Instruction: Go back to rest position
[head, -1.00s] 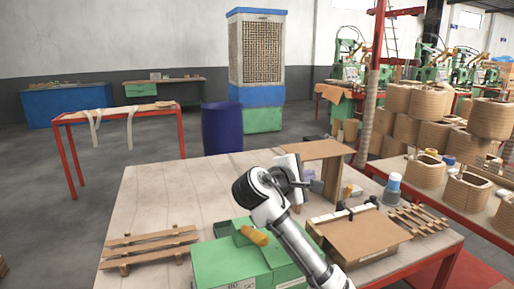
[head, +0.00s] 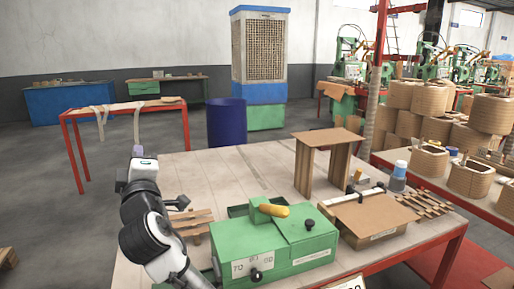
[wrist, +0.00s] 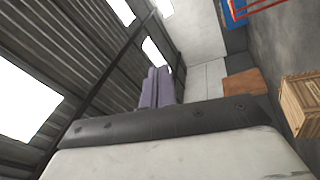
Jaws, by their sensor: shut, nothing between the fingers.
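My gripper (head: 137,122) is raised at the left of the head view, fingers pointing up, above the left edge of the table. In the wrist view the two purple-grey fingers (wrist: 157,87) are pressed together with nothing between them. My arm is folded upward at the lower left of the head view. The wrist view looks past the fingers toward the roof and wall.
Wooden slats (head: 195,222) lie partly behind my arm. Coils (head: 470,181) fill the right shelf.

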